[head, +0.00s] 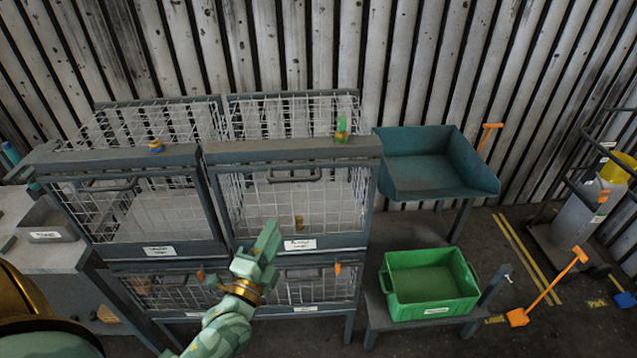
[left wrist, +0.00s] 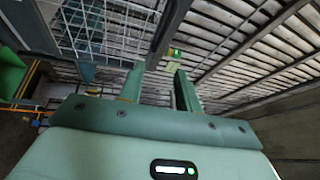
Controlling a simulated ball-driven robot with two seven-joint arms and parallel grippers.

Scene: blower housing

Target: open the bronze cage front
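Wire cages with grey frames stand in two rows. The upper right cage front (head: 300,205) and upper left cage front (head: 140,212) look shut, each with a bar handle and a white label. The labels are too blurred to read, so I cannot tell which front is the bronze one.
Lower cage fronts (head: 305,292) lie partly behind my left arm. A green crate (head: 430,284) stands on a low bench at right. A teal tray table (head: 440,165) is behind it. An orange-handled tool (head: 548,290) and a cart (head: 560,205) are farther right.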

